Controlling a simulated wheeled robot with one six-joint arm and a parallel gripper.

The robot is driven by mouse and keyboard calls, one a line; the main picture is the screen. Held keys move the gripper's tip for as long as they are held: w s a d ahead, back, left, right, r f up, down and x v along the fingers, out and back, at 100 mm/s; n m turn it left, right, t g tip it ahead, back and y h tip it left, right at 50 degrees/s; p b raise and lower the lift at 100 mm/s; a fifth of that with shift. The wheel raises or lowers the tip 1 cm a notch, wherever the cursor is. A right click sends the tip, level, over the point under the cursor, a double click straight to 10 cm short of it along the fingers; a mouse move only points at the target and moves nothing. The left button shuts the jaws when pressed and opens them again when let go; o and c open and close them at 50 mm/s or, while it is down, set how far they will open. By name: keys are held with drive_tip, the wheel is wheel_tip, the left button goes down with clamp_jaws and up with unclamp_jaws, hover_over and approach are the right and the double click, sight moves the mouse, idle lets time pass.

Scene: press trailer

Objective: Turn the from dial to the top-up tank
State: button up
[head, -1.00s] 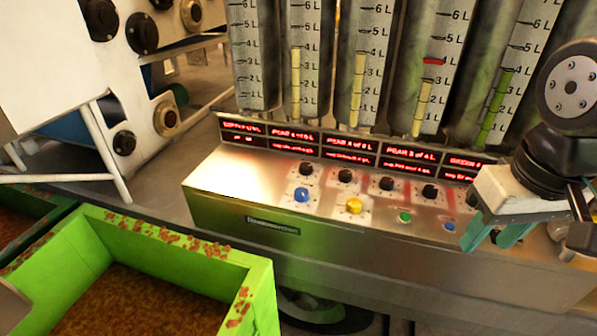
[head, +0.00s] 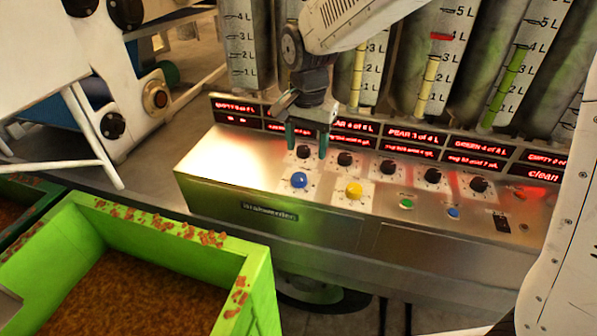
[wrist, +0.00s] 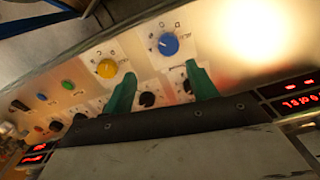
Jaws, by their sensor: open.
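The metal control panel (head: 235,170) carries a blue dial (head: 299,180) and a yellow dial (head: 353,189) in its front row; I cannot read which is the from dial. In the wrist view the blue dial (wrist: 168,44) lies just beyond my fingertips, the yellow dial (wrist: 107,68) to their left. My gripper (head: 306,148) is open and empty, teal fingers pointing down at the panel, behind the blue dial. Its fingers (wrist: 160,78) flank a black knob (wrist: 147,99). Gauge tanks stand behind; one tank (head: 425,60) has a red band above its yellow level.
Several black knobs (head: 388,167) line the back row below red displays (head: 416,137). A green button (head: 406,203) and a small blue button (head: 453,212) sit right of the dials. A green crate (head: 255,280) stands front left.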

sight(299, 176)
drive_tip(key=shift+w+a+f, duration=0.2)
drive_tip(key=shift+a+f, duration=0.2)
drive_tip(key=shift+f, duration=0.1)
drive_tip(key=shift+w+a+f, duration=0.15)
drive_tip(key=shift+a+f, duration=0.25)
drive_tip(key=shift+f, duration=0.05)
wheel_tip(299, 176, down, 7)
drive_tip(key=shift+f, duration=0.15)
